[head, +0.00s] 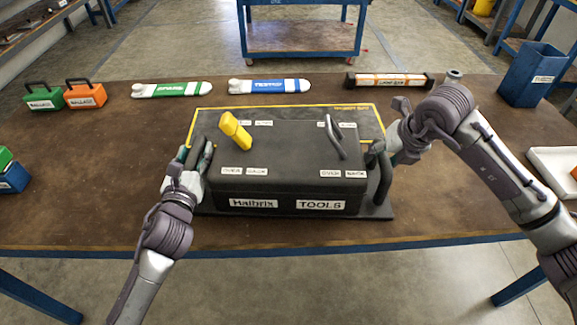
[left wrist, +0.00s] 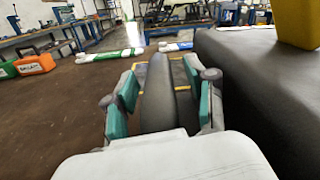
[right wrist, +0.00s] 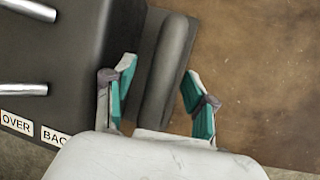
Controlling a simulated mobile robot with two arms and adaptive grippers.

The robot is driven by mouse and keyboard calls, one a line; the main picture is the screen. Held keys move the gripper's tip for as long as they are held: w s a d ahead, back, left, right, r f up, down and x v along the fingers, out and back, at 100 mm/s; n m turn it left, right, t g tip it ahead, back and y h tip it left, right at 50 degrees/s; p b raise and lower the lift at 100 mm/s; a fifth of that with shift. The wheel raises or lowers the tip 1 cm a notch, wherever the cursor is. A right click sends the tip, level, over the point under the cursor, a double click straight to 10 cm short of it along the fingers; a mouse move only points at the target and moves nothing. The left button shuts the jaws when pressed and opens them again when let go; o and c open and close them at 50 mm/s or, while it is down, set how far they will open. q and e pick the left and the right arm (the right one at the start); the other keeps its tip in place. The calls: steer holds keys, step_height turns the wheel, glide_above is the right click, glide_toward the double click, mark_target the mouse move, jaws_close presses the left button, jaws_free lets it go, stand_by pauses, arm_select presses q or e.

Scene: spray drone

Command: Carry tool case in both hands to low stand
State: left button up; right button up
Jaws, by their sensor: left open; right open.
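The black tool case (head: 285,195) sits on the brown table, with "TOOLS" labels on its front and a yellow handle (head: 235,131) and a metal lever (head: 335,138) on its lid. My left gripper (head: 190,160) is open at the case's left side handle. In the left wrist view its fingers stand on both sides of the dark handle bar (left wrist: 158,95). My right gripper (head: 385,150) is open at the right side handle (head: 382,180). In the right wrist view the handle bar (right wrist: 166,75) lies between its open fingers.
A yellow outline (head: 370,106) marks the table behind the case. Green (head: 172,89) and blue (head: 268,86) labelled tools lie at the back. Small green and orange boxes (head: 86,94) stand back left. A blue bin (head: 532,75) stands back right. A blue cart (head: 302,38) is beyond the table.

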arm_select(q)
jaws_close()
arm_select(e)
jaws_close()
arm_select(q)
steer(key=shift+w+r, duration=0.1)
steer(key=shift+r, duration=0.25)
arm_select(e)
steer(key=shift+w+r, duration=0.15)
steer(key=shift+r, duration=0.1)
arm_select(q)
steer(key=shift+w, duration=0.1)
arm_select(e)
steer(key=shift+w, duration=0.1)
